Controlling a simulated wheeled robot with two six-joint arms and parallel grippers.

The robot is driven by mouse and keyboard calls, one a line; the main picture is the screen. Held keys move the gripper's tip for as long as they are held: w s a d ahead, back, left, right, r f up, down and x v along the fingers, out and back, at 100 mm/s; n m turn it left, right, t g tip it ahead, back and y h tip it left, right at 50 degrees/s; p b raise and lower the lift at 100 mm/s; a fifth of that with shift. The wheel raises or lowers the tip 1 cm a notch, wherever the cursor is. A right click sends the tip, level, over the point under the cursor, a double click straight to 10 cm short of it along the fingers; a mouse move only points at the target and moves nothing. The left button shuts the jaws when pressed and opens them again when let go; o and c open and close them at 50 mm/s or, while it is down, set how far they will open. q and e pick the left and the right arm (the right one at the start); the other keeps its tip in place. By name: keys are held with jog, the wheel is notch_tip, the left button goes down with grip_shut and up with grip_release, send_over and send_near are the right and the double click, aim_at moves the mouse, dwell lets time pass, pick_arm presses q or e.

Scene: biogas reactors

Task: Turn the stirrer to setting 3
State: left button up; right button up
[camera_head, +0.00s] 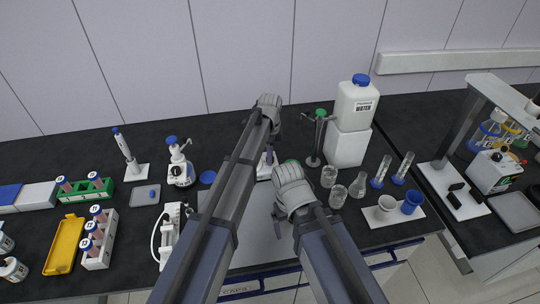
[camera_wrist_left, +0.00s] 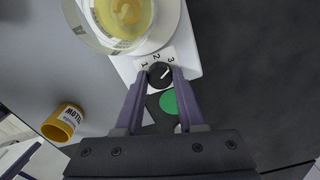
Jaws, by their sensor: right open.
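The stirrer (camera_wrist_left: 125,65) is a white device with a dark round knob (camera_wrist_left: 160,76) and the numbers 1, 2 and 3 printed beside it. A light line on the knob slants up and to the right, roughly towards the 3. My left gripper (camera_wrist_left: 159,77) has one finger on each side of the knob, and both tips look to touch it. A glass vessel with yellow liquid (camera_wrist_left: 124,14) stands on the stirrer. In the head view the stirrer (camera_head: 264,172) is mostly hidden by my arms. My right gripper (camera_head: 279,212) is open, lower and nearer.
A green disc (camera_wrist_left: 169,101) lies near the knob. A yellow labelled cup (camera_wrist_left: 64,123) is at the left of the wrist view. Glass beakers (camera_head: 329,176) and a white water container (camera_head: 355,105) stand right of the arms. Tube racks (camera_head: 100,240) are at the left.

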pick_arm(q)
jog(key=o, duration=0.4)
jog(key=shift+o, duration=0.2)
jog(key=shift+r, duration=0.1)
pick_arm(e)
jog(key=shift+r, duration=0.1)
pick_arm(q)
notch_tip(320, 180, up, 8)
jog(key=p, duration=0.8)
pick_arm(e)
notch_tip(320, 180, up, 8)
jog(key=shift+f, duration=0.2)
pick_arm(q)
jog(key=shift+s+f, duration=0.1)
jog(key=shift+f, duration=0.15)
